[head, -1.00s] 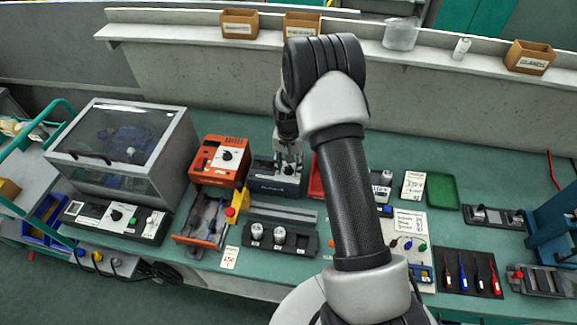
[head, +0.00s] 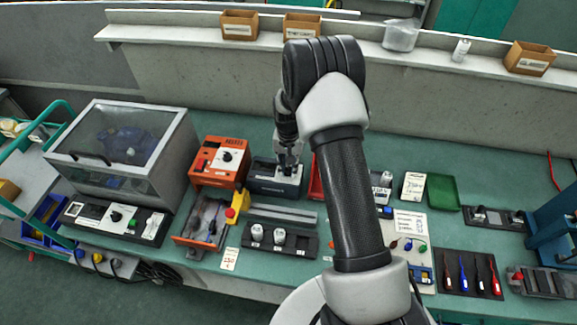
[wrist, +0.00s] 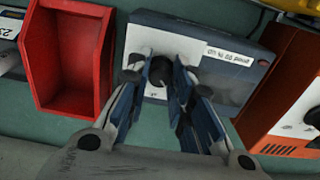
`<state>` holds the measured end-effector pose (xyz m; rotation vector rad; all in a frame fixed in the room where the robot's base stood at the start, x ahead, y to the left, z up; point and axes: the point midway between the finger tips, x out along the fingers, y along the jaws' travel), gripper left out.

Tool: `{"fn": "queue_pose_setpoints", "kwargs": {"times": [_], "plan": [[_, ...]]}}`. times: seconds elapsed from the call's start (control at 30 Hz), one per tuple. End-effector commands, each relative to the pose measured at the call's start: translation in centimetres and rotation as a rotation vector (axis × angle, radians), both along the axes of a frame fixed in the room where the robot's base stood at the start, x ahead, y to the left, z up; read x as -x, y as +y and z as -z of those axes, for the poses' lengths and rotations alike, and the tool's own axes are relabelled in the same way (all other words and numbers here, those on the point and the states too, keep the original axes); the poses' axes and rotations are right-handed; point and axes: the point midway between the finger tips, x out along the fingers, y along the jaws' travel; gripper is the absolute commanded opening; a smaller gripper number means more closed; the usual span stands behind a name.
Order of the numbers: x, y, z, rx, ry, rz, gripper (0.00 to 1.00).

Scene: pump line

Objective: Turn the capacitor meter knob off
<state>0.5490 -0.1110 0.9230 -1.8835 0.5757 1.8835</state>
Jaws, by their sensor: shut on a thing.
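The capacitor meter is a dark blue-grey box (wrist: 232,82) with a white front panel, a dark round knob (wrist: 160,69) and a white printed label. In the wrist view it lies at the top centre, with the label upside down. My gripper (wrist: 166,84) is shut on the knob, one blue-padded finger on each side. The fingers hide part of the knob, so its exact pointer angle cannot be told. In the head view the meter (head: 262,181) stands on the green bench, with my gripper (head: 288,168) over its front.
An orange device (head: 218,160) stands close left of the meter in the head view. A red bin (wrist: 68,60) stands on its other side. A rack with two white-topped parts (head: 280,240) lies in front. A clear-lidded cabinet (head: 125,150) stands farther left.

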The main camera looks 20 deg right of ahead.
Motion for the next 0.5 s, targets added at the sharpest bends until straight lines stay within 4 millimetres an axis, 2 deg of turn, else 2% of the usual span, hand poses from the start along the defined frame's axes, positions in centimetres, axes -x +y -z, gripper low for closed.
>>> {"fn": "queue_pose_setpoints", "kwargs": {"times": [0.27, 0.5], "plan": [[0.01, -0.01, 0.0, 0.0, 0.0, -0.045, 0.0], [0.0, -0.02, 0.02, 0.0, 0.0, -0.191, 0.0]]}}
